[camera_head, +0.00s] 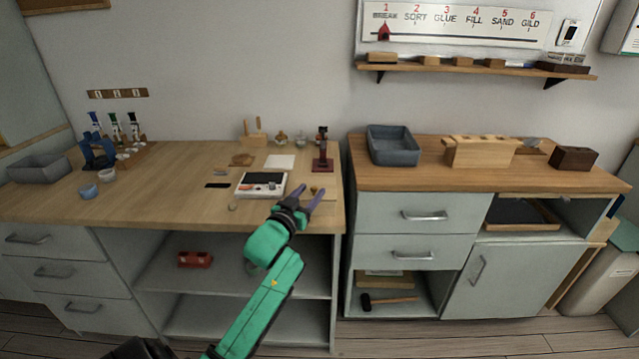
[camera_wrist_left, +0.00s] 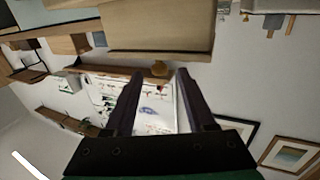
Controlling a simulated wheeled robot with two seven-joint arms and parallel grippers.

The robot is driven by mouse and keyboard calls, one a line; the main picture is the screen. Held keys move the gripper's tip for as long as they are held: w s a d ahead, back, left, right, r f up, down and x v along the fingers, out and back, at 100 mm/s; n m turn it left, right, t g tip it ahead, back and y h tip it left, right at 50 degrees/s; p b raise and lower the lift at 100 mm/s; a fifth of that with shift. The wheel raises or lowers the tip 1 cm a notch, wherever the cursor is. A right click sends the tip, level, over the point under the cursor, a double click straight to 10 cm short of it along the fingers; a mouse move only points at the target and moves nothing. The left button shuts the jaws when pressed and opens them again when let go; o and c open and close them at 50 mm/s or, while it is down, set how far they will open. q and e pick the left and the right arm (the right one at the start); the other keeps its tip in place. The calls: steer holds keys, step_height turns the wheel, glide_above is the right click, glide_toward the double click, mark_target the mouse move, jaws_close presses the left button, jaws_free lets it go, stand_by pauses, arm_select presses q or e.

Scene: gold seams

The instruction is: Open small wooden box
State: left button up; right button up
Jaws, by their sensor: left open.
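A small light-wood box (camera_wrist_left: 155,28) shows close up in the left wrist view, with a thin lid edge and a round brownish knob (camera_wrist_left: 160,68). The view is turned over, so the knob points down in the picture. In the head view only the knob (camera_head: 314,190) and a pale strip of wood show by the desk's front right; the rest blends in or is hidden. My left gripper (camera_head: 309,194) is open beside the knob. In its wrist view, the knob lies between and beyond the fingertips (camera_wrist_left: 160,76); contact cannot be told. My right gripper is not in view.
A white device with a dark screen (camera_head: 262,185) lies just left of the gripper. A dark red stand (camera_head: 323,155) rises behind it. A gap separates the left desk (camera_head: 150,205) from the right cabinet (camera_head: 420,215). A grey bin (camera_head: 393,148) stands on the cabinet.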

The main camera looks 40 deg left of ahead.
mark_target(319, 183)
arm_select(q)
steer(key=x, duration=0.6)
steer(key=shift+w, duration=0.15)
steer(key=shift+c, duration=0.3)
jaws_close()
steer(key=shift+f, duration=0.1)
stand_by(0.7)
